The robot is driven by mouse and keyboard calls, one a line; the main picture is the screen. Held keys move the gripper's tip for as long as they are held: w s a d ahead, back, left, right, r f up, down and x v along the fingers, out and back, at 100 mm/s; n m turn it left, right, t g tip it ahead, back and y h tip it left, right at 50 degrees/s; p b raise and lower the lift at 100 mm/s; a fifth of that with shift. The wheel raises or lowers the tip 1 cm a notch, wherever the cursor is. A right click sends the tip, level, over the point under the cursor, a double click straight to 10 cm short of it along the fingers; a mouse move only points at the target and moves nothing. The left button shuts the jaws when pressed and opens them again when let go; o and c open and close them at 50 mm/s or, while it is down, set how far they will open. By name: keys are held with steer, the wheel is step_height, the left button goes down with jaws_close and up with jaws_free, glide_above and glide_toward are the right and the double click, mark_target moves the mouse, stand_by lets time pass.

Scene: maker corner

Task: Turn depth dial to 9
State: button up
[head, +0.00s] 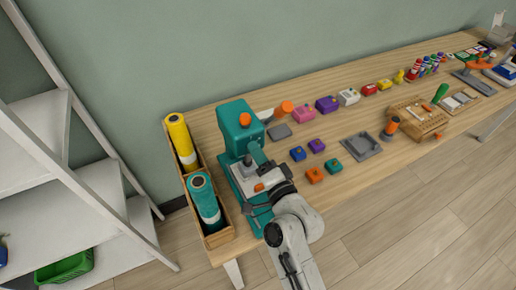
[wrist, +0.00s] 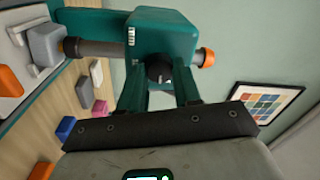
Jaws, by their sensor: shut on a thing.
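A teal bench machine (head: 234,117) with an orange knob (head: 244,119) on its head stands at the near left end of the table. In the wrist view its teal head (wrist: 175,28) fills the upper middle. A round black dial (wrist: 159,68) with a small pale mark sits on that head. My gripper (wrist: 159,80) has its two dark teal fingers on either side of the dial, shut on it. In the head view my gripper (head: 259,154) reaches up to the machine's front and hides the dial. The dial's numbers are too small to read.
A wooden tray (head: 219,239) with a yellow roll (head: 182,142) and a teal roll (head: 204,201) stands close left of the machine. Small coloured blocks (head: 303,113) and a grey tray (head: 362,146) lie to the right. White shelves (head: 70,150) stand at far left.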

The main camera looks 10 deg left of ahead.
steer(key=shift+m+h+p, duration=0.3)
steer(key=shift+m+p, duration=1.55)
steer(key=shift+m, duration=1.85)
steer(key=o, duration=1.1)
steer(key=shift+f, duration=0.1)
steer(key=shift+c, duration=0.2)
steer(key=shift+s, duration=0.1)
steer(key=b+v, duration=0.2)
steer(key=v, duration=0.8)
steer(key=shift+s+d, duration=0.2)
steer(key=shift+f, duration=0.15)
